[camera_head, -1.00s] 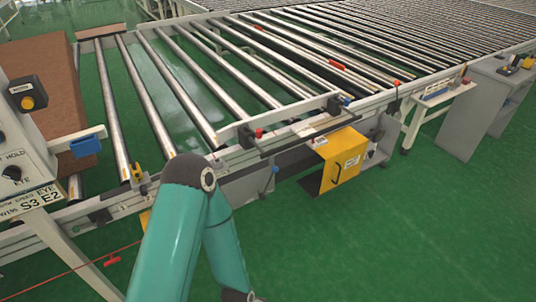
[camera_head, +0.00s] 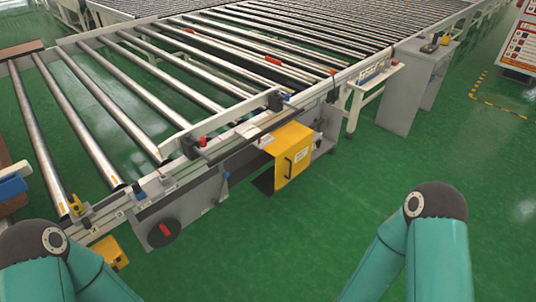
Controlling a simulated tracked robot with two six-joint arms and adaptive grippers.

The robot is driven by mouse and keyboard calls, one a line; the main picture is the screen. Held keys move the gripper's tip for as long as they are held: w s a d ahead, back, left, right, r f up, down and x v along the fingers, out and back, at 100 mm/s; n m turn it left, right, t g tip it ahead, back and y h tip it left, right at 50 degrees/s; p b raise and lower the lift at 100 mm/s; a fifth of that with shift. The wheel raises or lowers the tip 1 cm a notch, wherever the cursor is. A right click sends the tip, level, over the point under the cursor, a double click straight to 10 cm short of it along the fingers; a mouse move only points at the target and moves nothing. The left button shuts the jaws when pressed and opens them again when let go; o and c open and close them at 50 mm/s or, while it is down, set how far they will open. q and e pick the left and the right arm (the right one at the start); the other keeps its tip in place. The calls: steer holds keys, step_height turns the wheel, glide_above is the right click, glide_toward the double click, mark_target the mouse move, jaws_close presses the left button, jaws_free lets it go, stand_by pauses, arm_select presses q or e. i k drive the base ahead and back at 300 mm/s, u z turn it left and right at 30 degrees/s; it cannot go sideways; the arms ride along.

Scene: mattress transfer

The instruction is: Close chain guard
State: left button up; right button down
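A yellow guard panel (camera_head: 291,153) with a dark handle and a white label hangs on the front side of the roller conveyor, near the middle of the view. It stands out from the frame, with a dark gap on its left side. I take it to be the chain guard. Only upper links of my two arms show, one at the lower left and one at the lower right. Both grippers are out of view, and neither arm touches the panel.
The roller conveyor (camera_head: 150,77) runs from left to upper right. A round dark disc with a red handle (camera_head: 164,230) sits on its front side. A grey cabinet (camera_head: 411,80) stands at the upper right.

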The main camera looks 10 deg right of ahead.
mark_target(291, 147)
steer(key=u, duration=0.4)
steer(key=i, duration=1)
steer(key=z, duration=0.4)
